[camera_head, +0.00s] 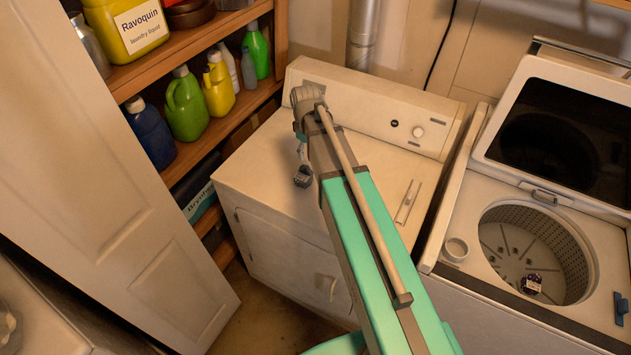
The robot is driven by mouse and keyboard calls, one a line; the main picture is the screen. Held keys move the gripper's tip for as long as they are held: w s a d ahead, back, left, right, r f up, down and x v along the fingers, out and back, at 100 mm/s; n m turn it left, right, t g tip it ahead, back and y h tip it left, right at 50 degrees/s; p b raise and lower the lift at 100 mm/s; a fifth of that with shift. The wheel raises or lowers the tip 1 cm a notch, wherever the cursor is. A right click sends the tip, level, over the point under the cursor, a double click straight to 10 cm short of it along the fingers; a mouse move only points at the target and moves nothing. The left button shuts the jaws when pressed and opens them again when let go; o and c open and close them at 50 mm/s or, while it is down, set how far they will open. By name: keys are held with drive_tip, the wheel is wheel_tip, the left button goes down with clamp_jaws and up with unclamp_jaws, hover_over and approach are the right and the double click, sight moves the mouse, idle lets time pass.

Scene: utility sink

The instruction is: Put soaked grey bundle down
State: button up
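My arm reaches from the lower right up over the white dryer. At its far end is a pale grey, rounded, ribbed lump (307,97); I cannot tell whether it is the grey bundle or part of my arm. Below it, left of the arm, a small dark piece (303,177) shows over the dryer top (265,165). It may be part of my gripper, but its fingers are not clear, and whether they hold anything cannot be told. No other grey bundle is plain to see. The open washer (480,235) stands right of the dryer.
A small dark and white item (532,283) lies in the washer drum. A pale cup (456,249) stands on the washer's rim. Wooden shelves (165,55) with several bottles and an open white door (120,200) bound the left. Much of the dryer top is clear.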

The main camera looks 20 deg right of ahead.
drive_tip(key=s+a+m, duration=0.1)
drive_tip(key=s+m, duration=0.5)
drive_tip(key=s, duration=0.9)
drive_tip(key=shift+m, duration=0.4)
drive_tip(key=shift+a, duration=0.1)
